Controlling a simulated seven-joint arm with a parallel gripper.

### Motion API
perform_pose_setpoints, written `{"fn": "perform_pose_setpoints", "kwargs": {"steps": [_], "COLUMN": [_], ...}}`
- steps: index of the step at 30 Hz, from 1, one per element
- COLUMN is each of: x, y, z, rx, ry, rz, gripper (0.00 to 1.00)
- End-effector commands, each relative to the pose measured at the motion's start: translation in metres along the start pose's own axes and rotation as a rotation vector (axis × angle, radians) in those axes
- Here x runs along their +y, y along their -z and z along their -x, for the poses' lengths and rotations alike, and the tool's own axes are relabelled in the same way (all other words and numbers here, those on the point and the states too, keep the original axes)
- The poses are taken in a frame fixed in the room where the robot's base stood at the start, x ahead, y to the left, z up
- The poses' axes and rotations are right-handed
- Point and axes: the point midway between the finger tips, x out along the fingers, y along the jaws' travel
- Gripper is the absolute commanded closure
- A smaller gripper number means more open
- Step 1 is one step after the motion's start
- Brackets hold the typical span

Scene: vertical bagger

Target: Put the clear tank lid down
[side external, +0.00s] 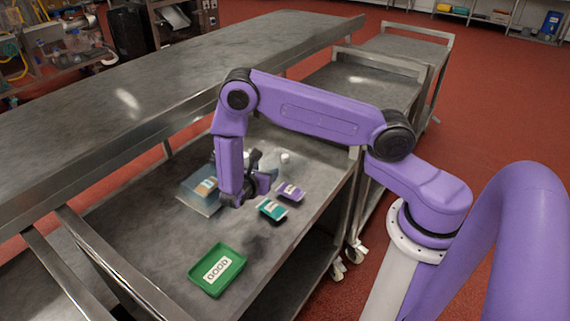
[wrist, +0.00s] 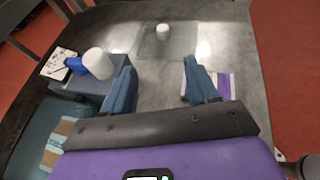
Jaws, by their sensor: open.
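The clear tank lid (wrist: 180,45) lies flat on the grey table in the wrist view, a see-through square with a white knob (wrist: 163,31). In the side view its white knob (side external: 285,157) shows just beyond my gripper; the clear plate is hard to make out there. My gripper (wrist: 160,64) is open, with nothing between its blue fingers. The lid lies ahead of the fingertips, apart from them in the picture. The clear bluish tank (side external: 190,200) stands left of my gripper, partly hidden by my arm, with a labelled item in it.
A purple tray (side external: 291,193) and a teal tray (side external: 267,211) lie right of my gripper. A green tray (side external: 217,271) is at the near end. A blue-grey box (wrist: 70,85) with a white cylinder (wrist: 99,63) stands left of the fingers. Table around the lid is clear.

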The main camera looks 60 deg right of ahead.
Motion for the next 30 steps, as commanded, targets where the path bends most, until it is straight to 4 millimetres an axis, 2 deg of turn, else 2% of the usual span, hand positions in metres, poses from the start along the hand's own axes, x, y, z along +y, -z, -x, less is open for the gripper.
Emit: {"fn": "perform_pose_setpoints", "kwargs": {"steps": [15, 19, 26, 30], "x": [-0.003, -0.002, -0.003, -0.006], "y": [0.0, 0.0, 0.001, 0.003], "z": [-0.093, -0.109, -0.123, -0.141], "rx": [0.002, 0.002, 0.002, 0.002], "ry": [0.007, 0.005, 0.004, 0.006], "rz": [-0.004, -0.003, -0.003, -0.003], "gripper": [0.42, 0.42, 0.42, 0.42]}}
